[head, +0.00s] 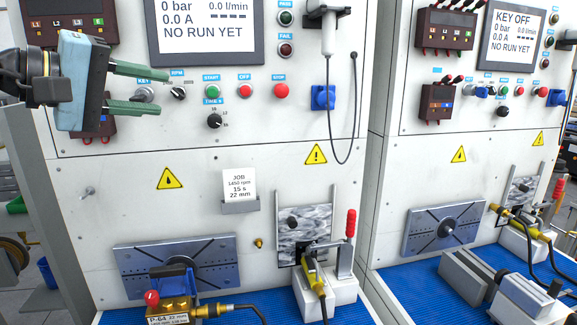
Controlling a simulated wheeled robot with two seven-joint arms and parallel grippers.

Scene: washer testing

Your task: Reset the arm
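My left gripper (163,90) comes in from the upper left, in front of the washer test panel (290,135). Its two green fingers are apart with nothing held between them. The key switch (145,93) shows behind the fingers, and I cannot tell whether they touch it. My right gripper is not in view.
A screen (208,30) reads NO RUN YET. A brass pump labelled P-64 (172,309) stands at the slotted plate (222,262). A red-handled clamp (350,224) stands to its right. The blue mat (262,300) has some bare room. A second test panel is at right.

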